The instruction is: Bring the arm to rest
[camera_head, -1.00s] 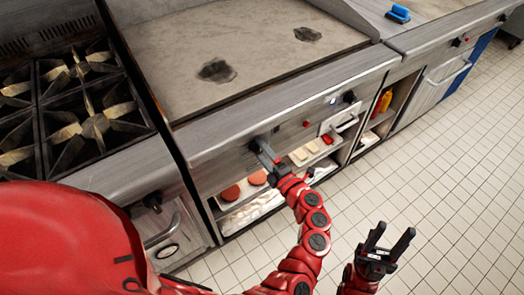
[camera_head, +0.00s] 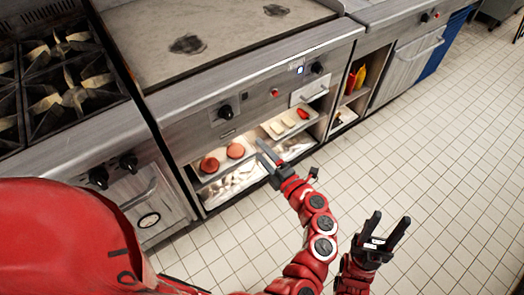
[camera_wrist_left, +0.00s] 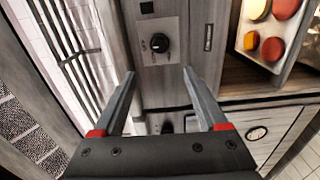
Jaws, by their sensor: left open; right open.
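My left gripper (camera_head: 266,156) is open and empty in front of the griddle unit, at the height of the lit shelf. In the head view it is apart from the left griddle knob (camera_head: 226,112). In the left wrist view my open left fingers (camera_wrist_left: 158,74) point toward the steel front, with a black knob (camera_wrist_left: 160,43) ahead between them and nothing in the jaws. My right gripper (camera_head: 384,232) is open and empty over the tiled floor, fingers pointing up.
The griddle (camera_head: 200,40) is bare except for two dark patches. Below it, patties (camera_head: 210,165) and pale slices (camera_head: 289,121) sit on shelf trays. A stove (camera_head: 60,80) stands left. Bottles (camera_head: 359,78) stand in a cubby. The tiled floor (camera_head: 450,150) at right is free.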

